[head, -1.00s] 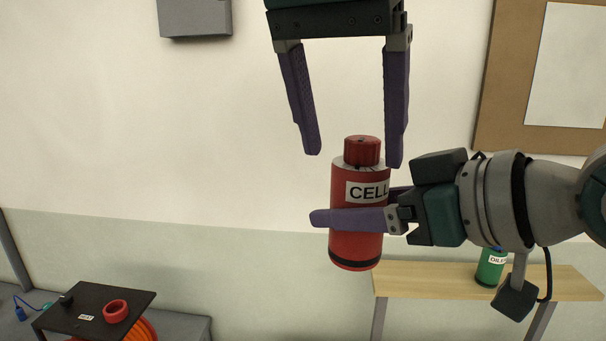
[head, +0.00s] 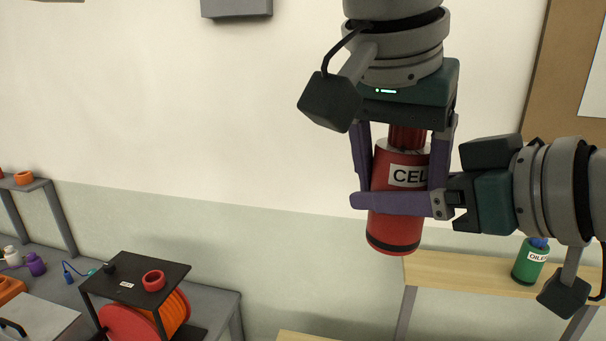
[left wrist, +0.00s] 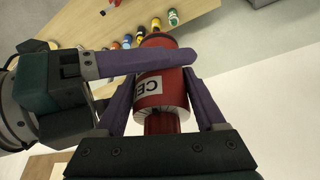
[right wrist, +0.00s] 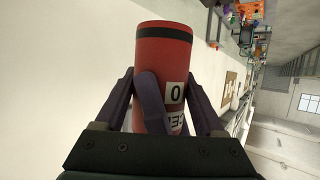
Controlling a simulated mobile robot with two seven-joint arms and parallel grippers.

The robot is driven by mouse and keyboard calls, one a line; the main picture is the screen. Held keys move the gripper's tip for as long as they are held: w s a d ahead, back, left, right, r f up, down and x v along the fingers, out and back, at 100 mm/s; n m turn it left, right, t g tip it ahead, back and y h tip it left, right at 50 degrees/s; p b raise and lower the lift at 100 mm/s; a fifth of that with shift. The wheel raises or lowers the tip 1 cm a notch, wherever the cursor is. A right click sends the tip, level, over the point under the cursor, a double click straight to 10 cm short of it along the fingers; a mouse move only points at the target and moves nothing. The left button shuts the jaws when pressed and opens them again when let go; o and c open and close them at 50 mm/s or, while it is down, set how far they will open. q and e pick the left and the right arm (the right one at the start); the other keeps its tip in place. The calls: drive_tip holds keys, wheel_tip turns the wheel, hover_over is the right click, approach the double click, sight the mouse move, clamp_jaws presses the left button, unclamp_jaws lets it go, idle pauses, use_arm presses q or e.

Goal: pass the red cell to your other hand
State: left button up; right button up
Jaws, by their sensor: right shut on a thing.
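The red cell (head: 398,180), a red bottle with a white label and a dark band near its base, hangs nearly upright in the air. My right gripper (head: 390,202) comes in from the right and is shut on its body. My left gripper (head: 402,185) points down from above, its open fingers on either side of the cap and upper body. In the left wrist view the cell (left wrist: 150,92) lies between those fingers, with a right finger across it. In the right wrist view the cell (right wrist: 162,65) sits between the right fingers, a left finger in front.
A wooden bench (head: 470,272) below right bears a green oiler bottle (head: 530,262). A dark stand (head: 130,276) with a red ring (head: 153,281) and an orange reel is at lower left. A grey box (head: 236,8) is on the wall. The air left of the grippers is clear.

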use_arm(q)
drive_tip(key=shift+a, duration=0.1)
drive_tip(key=c, duration=0.7)
drive_tip(key=shift+c, duration=0.7)
use_arm(e)
drive_tip(key=o, duration=1.5)
drive_tip(key=shift+s, duration=0.1)
drive_tip(key=v, duration=1.2)
drive_tip(key=s+f+m+g+h, duration=0.1)
drive_tip(key=s+f+g+h, duration=0.1)
drive_tip(key=s+f, duration=0.3)
drive_tip(key=s+f+m+g+h, duration=0.2)
drive_tip(key=s+f+g, duration=0.1)
drive_tip(key=s+f, duration=0.2)
drive_tip(key=s+d+f+m+g+h, duration=0.1)
drive_tip(key=s+f+g+h, duration=0.2)
drive_tip(key=s+f, duration=0.3)
wheel_tip(320, 180, down, 2)
drive_tip(key=shift+f, duration=0.15)
